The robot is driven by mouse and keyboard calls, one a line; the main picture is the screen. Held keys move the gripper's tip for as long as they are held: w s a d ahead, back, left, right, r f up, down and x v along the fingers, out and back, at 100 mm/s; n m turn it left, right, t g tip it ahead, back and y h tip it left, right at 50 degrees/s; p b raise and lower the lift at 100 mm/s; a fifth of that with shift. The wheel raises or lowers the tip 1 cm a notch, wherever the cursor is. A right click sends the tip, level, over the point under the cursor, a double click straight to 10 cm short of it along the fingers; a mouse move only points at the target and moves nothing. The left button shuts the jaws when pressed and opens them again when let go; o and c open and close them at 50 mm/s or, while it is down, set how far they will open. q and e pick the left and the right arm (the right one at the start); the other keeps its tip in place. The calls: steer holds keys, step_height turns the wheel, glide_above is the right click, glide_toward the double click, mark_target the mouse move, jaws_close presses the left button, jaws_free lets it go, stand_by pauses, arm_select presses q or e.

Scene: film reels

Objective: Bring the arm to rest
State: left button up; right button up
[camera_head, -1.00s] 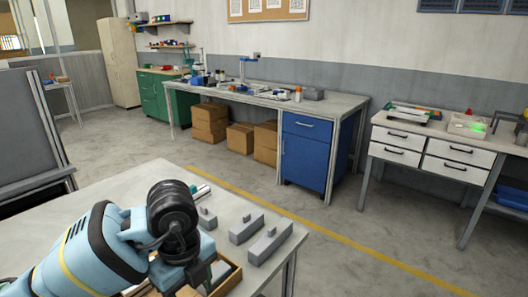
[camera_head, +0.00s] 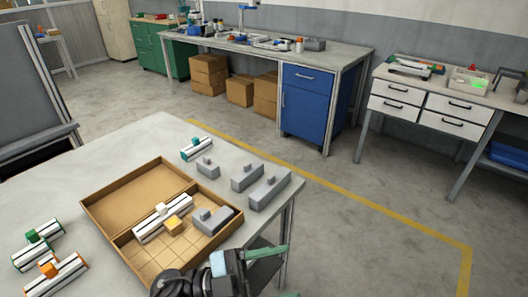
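My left gripper (camera_head: 277,272) is at the bottom centre, past the near right corner of the grey table (camera_head: 105,155). Its teal fingers point right and stand apart, with nothing seen between them; the lower finger is cut off by the picture's edge. The dark wrist joint and light blue housing of my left arm show beside it, just in front of the wooden tray (camera_head: 103,218). The rest of that arm is out of view. My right gripper is not in view.
Green-knobbed (camera_head: 30,256) and orange-knobbed (camera_head: 62,279) blocks lie left. Grey blocks (camera_head: 268,189) line the right edge.

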arm_select(q)
steer(key=a+f+n+t+y+p, duration=0.2)
steer(key=a+f+n+t+y, duration=1.35)
steer(key=n, duration=0.35)
steer(key=s+a+f+n+g+y, duration=0.1)
steer(key=s+a+f+g+y, duration=0.1)
steer(key=s+f, duration=0.5)
steer(key=s+a+f+n+g+y, duration=0.2)
steer(key=s+a+f+g, duration=0.2)
steer(key=s+f, duration=0.4)
steer(key=shift+s+a+f+g, duration=0.35)
steer(key=shift+s+g, duration=0.4)
steer(key=shift+s, duration=0.3)
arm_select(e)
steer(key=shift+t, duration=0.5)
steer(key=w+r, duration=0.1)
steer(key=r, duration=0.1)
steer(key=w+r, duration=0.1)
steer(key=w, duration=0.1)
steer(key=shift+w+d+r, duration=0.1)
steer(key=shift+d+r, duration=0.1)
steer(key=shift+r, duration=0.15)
arm_select(q)
steer(key=shift+y, duration=0.25)
